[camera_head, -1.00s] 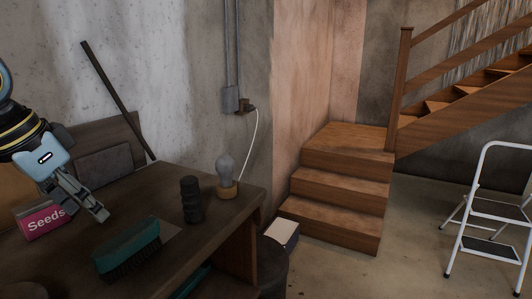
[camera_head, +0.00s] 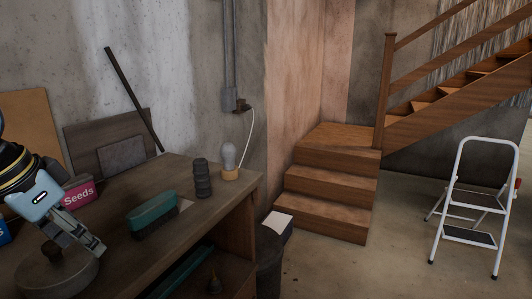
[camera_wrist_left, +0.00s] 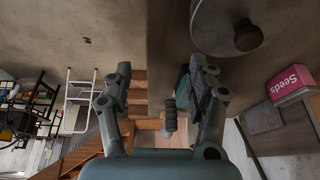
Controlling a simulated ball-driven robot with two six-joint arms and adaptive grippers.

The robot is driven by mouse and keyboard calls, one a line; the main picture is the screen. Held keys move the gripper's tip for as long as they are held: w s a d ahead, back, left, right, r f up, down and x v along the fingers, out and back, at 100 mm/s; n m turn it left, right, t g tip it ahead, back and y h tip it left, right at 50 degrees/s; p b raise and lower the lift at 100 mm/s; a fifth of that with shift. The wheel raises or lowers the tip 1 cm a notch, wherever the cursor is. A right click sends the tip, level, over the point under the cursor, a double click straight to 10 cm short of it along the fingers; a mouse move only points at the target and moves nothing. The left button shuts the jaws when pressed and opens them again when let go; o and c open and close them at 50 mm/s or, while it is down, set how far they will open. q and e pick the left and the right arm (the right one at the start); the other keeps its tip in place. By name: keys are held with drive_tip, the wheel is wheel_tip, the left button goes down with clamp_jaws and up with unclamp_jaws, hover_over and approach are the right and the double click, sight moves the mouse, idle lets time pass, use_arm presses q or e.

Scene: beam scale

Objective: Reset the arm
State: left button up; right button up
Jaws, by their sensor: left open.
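My left gripper (camera_head: 92,246) comes in from the left over the workbench (camera_head: 195,236), pointing down and to the right. In the left wrist view its two fingers (camera_wrist_left: 162,88) are spread wide apart with nothing held between them. In the head view it overlaps a round, grey, lidded thing with a dark knob (camera_head: 55,278); this also shows at the top of the wrist view (camera_wrist_left: 222,42). I cannot tell the height of the gripper above it. My right gripper is in neither view. No beam scale can be made out.
On the bench stand a pink Seeds box (camera_head: 79,194), a teal brush (camera_head: 153,214), a dark ribbed cylinder (camera_head: 202,179) and a bulb on a wooden base (camera_head: 229,163). Wooden stairs (camera_head: 328,188) and a white step stool (camera_head: 472,205) are to the right, with bare floor between.

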use_arm(q)
drive_tip(key=s+d+f+n+y, duration=0.15)
drive_tip(key=s+f, duration=0.35)
drive_tip(key=s, duration=0.5)
drive_tip(key=s+d+f+n+y, duration=0.15)
drive_tip(key=s+f, duration=0.35)
drive_tip(key=s, duration=0.5)
wheel_tip(320, 180, down, 35)
drive_tip(key=s+a+g+b, duration=0.2)
drive_tip(key=b, duration=0.7)
drive_tip(key=s+f+b, duration=0.3)
drive_tip(key=s+f, duration=0.6)
drive_tip(key=f, duration=0.2)
drive_tip(key=s+f+g+b, duration=0.1)
drive_tip(key=s+f+b, duration=0.2)
drive_tip(key=s+f, duration=0.6)
wheel_tip(320, 180, down, 3)
drive_tip(key=shift+s+a+f+n+h, duration=0.2)
drive_tip(key=shift+s+a+n+h, duration=0.1)
drive_tip(key=shift+a+n, duration=0.15)
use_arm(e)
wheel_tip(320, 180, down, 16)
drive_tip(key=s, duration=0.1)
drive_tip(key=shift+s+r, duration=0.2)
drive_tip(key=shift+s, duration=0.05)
use_arm(q)
drive_tip(key=shift+b, duration=0.3)
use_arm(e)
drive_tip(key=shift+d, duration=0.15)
